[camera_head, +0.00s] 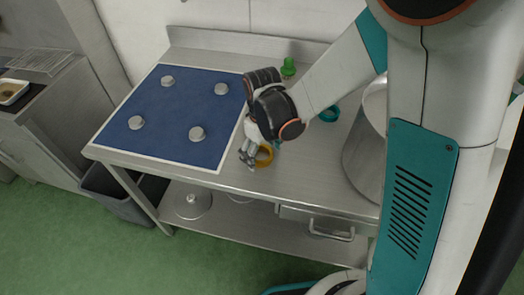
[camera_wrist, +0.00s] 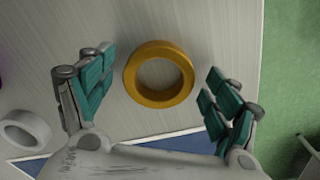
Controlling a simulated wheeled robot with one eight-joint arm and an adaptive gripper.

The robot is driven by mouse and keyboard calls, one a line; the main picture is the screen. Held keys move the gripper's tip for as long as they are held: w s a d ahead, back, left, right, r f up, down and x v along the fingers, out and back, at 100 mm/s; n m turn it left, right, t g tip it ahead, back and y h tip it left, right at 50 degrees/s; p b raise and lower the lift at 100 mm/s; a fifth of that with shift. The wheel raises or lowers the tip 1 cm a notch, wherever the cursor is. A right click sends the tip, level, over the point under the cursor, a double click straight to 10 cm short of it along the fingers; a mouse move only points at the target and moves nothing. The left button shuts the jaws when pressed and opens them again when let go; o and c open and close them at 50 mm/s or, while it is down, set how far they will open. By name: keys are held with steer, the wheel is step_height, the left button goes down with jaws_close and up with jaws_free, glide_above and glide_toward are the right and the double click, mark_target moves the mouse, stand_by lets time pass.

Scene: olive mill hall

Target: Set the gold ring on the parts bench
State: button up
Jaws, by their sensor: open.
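The gold ring (camera_head: 265,155) lies flat on the steel parts bench (camera_head: 310,175), just right of the blue mat. In the wrist view the whole gold ring (camera_wrist: 158,99) shows on the bare bench top (camera_wrist: 190,28), between my open fingers and a little ahead of them. My gripper (camera_head: 250,158) is low over the bench beside the ring, near the front edge. In the wrist view my gripper (camera_wrist: 155,95) has its fingers spread wide, with a gap on both sides of the ring. It holds nothing.
A blue mat (camera_head: 175,105) with several grey knobs covers the bench's left part. A large steel pot (camera_head: 366,150) stands at right. A teal ring (camera_head: 330,114) and a green piece (camera_head: 288,67) are behind my wrist. A pale ring (camera_wrist: 25,130) lies left in the wrist view.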

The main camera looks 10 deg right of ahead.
mark_target(262, 158)
steer(key=shift+r, duration=0.1)
step_height(262, 158, up, 12)
steer(key=p, duration=0.4)
stand_by(0.3)
